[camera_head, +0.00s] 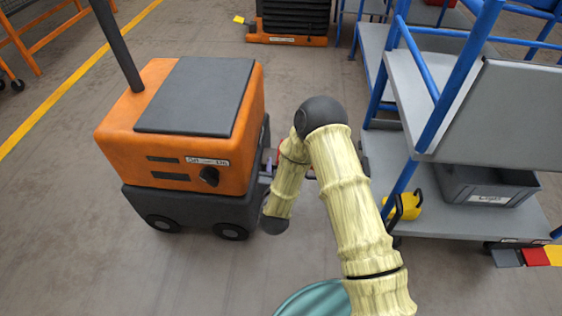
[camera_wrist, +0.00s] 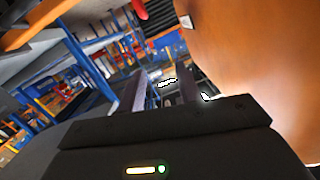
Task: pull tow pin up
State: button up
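The orange tug (camera_head: 180,125) with a dark grey top stands left of centre in the head view. Its orange side also fills the right of the wrist view (camera_wrist: 245,65). My gripper (camera_wrist: 162,88) shows two dark fingers apart, with a gap between them, close beside the tug. Small dark and white parts show in and beyond that gap; I cannot tell what they are. In the head view my arm covers most of the space between tug and cart, and the fingers are not clear there. I cannot make out the tow pin for certain.
A blue-framed grey cart (camera_head: 460,216) stands on the right, holding a grey bin (camera_head: 485,187) and a yellow object (camera_head: 407,206). A black stack on an orange base (camera_head: 290,38) stands behind. A red rounded thing (camera_wrist: 139,9) shows at the wrist view's top. Floor at front left is clear.

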notch_tip(320, 180, down, 8)
jog(key=s+t+h+b, duration=0.1)
jog(key=s+b, duration=0.1)
jog(key=b, duration=0.2)
jog(key=shift+s+a+m, duration=0.2)
jog(key=shift+s+m, duration=0.05)
jog(key=shift+m, duration=0.15)
jog(key=shift+w, duration=0.15)
jog(key=w+b, duration=0.3)
jog(key=w, duration=0.2)
jog(key=w+b, duration=0.3)
jog(key=w, duration=0.3)
jog(key=w+b, duration=0.3)
jog(key=w, duration=0.2)
jog(key=shift+w+d+f, duration=0.1)
jog(key=shift+w+d, duration=0.15)
jog(key=shift+w, duration=0.35)
grip_shut()
